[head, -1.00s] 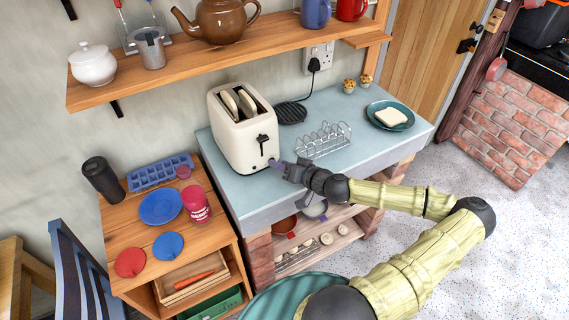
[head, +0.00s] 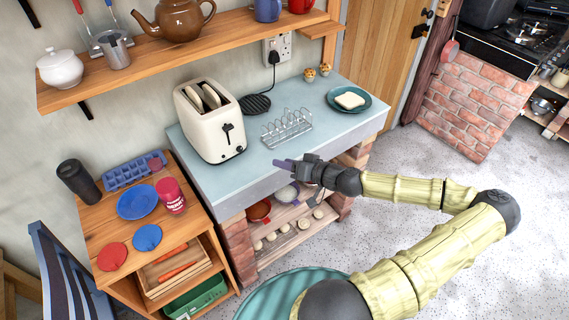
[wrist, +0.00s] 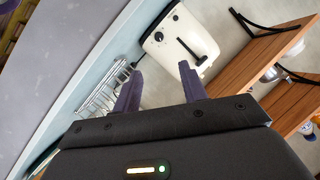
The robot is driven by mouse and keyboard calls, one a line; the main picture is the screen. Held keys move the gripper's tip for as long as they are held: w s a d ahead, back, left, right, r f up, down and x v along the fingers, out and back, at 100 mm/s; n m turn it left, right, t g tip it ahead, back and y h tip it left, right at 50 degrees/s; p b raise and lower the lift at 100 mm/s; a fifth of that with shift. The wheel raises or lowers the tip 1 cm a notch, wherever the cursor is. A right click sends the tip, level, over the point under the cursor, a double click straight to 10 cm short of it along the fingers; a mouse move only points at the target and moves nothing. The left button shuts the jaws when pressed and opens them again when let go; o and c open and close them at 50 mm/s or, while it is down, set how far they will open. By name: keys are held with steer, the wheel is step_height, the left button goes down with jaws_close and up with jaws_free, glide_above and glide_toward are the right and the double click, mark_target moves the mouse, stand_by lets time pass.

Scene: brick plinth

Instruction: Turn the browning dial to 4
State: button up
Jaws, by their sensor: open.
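The cream toaster (head: 211,122) stands on the blue-grey plinth top with two bread slices in its slots. Its front, with a dark lever (head: 228,133) and a small dark dial (head: 239,149) low down, faces me. The dial's setting is too small to read. In the wrist view the toaster (wrist: 172,50) lies beyond my fingertips, its dark lever pointing across the front. My gripper (head: 284,164) is open and empty at the plinth's front edge, to the right of the toaster and apart from it. Its two purple fingers (wrist: 160,80) show spread in the wrist view.
A wire toast rack (head: 287,128) stands right of the toaster, close behind my gripper. A teal plate (head: 366,106) with bread sits farther right. A wooden shelf (head: 190,62) overhangs behind. A wooden side table (head: 183,223) with a red cup stands left.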

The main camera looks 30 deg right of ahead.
steer(key=s+a+f+n+g, duration=0.2)
steer(key=s+a+f+g, duration=0.15)
steer(key=a+g, duration=0.2)
steer(key=s+a+f+n+g, duration=0.2)
steer(key=s+a+f+g, duration=0.15)
steer(key=a, duration=0.25)
steer(key=s+a+r+m+h, duration=0.1)
steer(key=s+r+h, duration=0.2)
steer(key=r, duration=0.5)
steer(key=s+a+r+m+g+h, duration=0.1)
steer(key=s+a+r+h, duration=0.1)
steer(key=r, duration=0.6)
steer(key=shift+s+r+g+h, duration=0.3)
steer(key=shift+s+h, duration=0.6)
steer(key=shift+s, duration=0.15)
steer(key=shift+a, duration=0.1)
steer(key=shift+c, duration=0.6)
steer(key=shift+w, duration=0.1)
